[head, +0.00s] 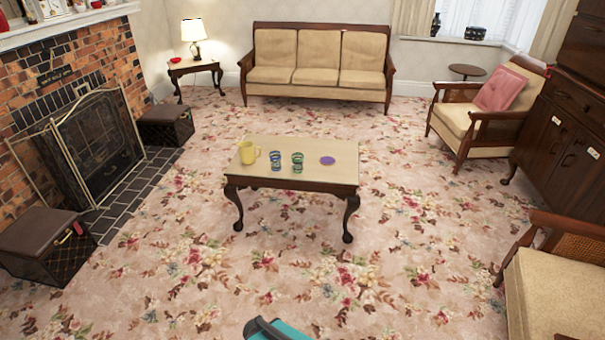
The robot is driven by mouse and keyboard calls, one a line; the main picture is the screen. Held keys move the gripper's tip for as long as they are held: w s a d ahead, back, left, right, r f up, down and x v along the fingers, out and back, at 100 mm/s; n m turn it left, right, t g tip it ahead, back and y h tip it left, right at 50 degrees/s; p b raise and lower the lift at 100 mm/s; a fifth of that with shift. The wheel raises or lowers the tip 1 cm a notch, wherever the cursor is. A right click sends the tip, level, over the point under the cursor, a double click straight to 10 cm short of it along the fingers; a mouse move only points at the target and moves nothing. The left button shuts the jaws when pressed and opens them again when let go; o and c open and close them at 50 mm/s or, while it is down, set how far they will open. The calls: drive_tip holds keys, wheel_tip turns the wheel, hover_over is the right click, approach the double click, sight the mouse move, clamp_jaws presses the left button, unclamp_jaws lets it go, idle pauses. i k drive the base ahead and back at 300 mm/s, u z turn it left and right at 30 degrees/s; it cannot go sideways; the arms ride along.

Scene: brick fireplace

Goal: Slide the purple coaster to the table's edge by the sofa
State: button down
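The purple coaster (327,160) lies flat on the top of the low wooden table (338,175), right of the middle, apart from the table's edges. The three-seat beige sofa (318,75) stands beyond the table's far long edge, against the back wall. My gripper is not in view. Only a teal and dark grey part, which looks like my own arm, shows at the bottom edge, well short of the table.
Armchairs (560,290) are at right, a fireplace screen (95,150) and boxes at left. Carpet around the table is clear.

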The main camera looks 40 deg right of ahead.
sight(326, 160)
drive_tip(key=z, duration=0.05)
drive_tip(key=k, duration=0.25)
drive_tip(key=u, duration=0.45)
drive_tip(key=i, duration=2.25)
drive_tip(key=z, duration=0.8)
drive_tip(key=i, duration=0.7)
drive_tip(key=z, duration=0.45)
